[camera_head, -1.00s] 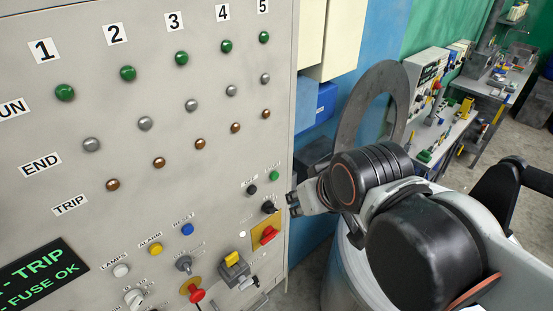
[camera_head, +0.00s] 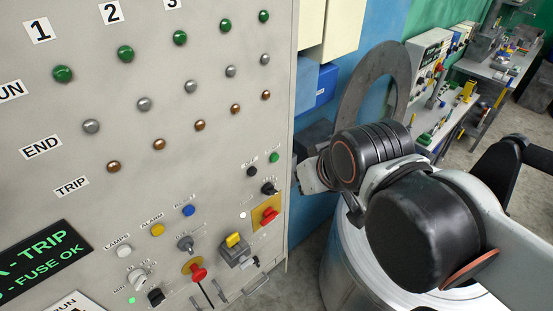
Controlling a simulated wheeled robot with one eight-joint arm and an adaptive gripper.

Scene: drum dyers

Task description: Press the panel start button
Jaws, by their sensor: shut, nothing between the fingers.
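The grey control panel (camera_head: 200,60) fills the left half of the view. Near its right edge is a small green button (camera_head: 274,157) with a label above it too small to read surely; a black button (camera_head: 251,171) sits just left of it. My gripper (camera_head: 302,172) is just right of the green button in the picture, at about its height and apart from it. Its fingers are shut and empty, partly hidden behind my dark wrist.
Below the green button are a black knob (camera_head: 268,188) and a red rotary switch (camera_head: 267,214) on a yellow plate. A metal drum (camera_head: 345,270) stands right of the panel.

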